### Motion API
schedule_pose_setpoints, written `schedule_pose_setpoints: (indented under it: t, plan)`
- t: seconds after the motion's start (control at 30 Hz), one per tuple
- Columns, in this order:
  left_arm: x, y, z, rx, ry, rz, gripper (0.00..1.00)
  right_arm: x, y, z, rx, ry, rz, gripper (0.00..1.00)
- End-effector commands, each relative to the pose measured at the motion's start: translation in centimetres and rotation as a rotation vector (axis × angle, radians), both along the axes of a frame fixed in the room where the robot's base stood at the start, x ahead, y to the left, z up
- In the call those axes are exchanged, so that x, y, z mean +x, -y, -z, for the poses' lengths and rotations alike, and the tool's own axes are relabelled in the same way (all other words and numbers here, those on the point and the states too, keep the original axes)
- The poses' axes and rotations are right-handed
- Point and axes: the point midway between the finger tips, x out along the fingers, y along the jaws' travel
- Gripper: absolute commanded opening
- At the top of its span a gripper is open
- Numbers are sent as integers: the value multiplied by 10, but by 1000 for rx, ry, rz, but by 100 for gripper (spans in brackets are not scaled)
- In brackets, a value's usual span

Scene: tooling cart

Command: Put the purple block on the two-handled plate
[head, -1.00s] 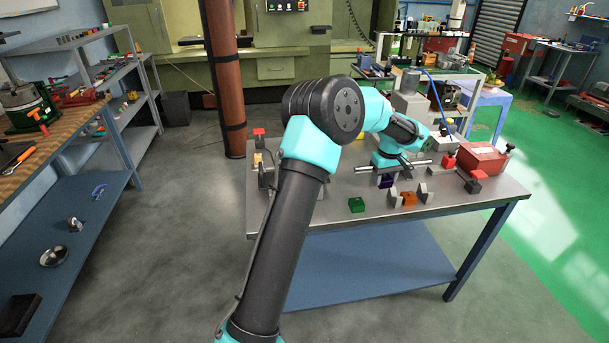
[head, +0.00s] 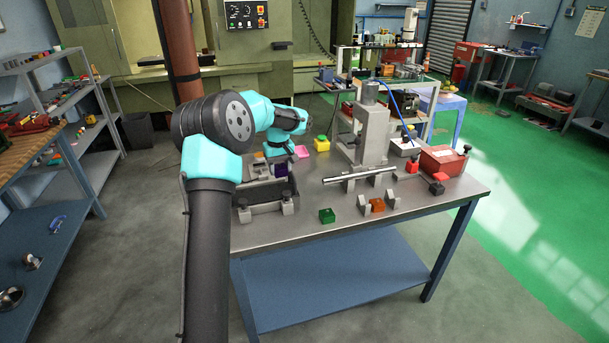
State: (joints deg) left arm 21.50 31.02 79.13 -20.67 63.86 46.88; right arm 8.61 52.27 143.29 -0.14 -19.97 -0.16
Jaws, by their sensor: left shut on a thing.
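The purple block (head: 281,169) is in my left gripper (head: 279,162), which is shut on it. The gripper is small in the picture and its fingers are hard to make out. The block shows just behind and above a dark grey piece with two upright grey ends (head: 264,194), which looks like the two-handled plate, on the left part of the metal table. I cannot tell whether the block touches it. My left arm covers part of that side of the table. My right gripper is not in view.
On the table (head: 440,197) are a green block (head: 327,215), an orange block (head: 377,205) between grey brackets, a pink block (head: 302,152) and a yellow block (head: 322,143). A tall grey press (head: 374,135) and a red box (head: 443,161) stand further right. Bare tabletop lies front right.

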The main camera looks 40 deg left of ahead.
Motion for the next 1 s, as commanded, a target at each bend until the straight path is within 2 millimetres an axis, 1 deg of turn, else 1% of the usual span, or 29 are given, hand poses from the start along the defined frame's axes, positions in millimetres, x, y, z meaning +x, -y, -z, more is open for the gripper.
schedule_pose_setpoints:
  t: [0.03,0.1,0.2,0.3,0.77,1.0]
  plan:
    - [-8,-13,-3,1,0,-1,25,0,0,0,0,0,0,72]
    - [-16,-27,-6,2,2,5,25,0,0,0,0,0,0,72]
    - [-25,-40,-10,3,2,13,25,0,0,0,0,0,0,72]
    - [-29,-47,-12,3,1,18,25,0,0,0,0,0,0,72]
    - [-30,-48,-11,3,1,20,25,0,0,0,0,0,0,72]
    - [-30,-48,-1,2,0,20,25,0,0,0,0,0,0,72]
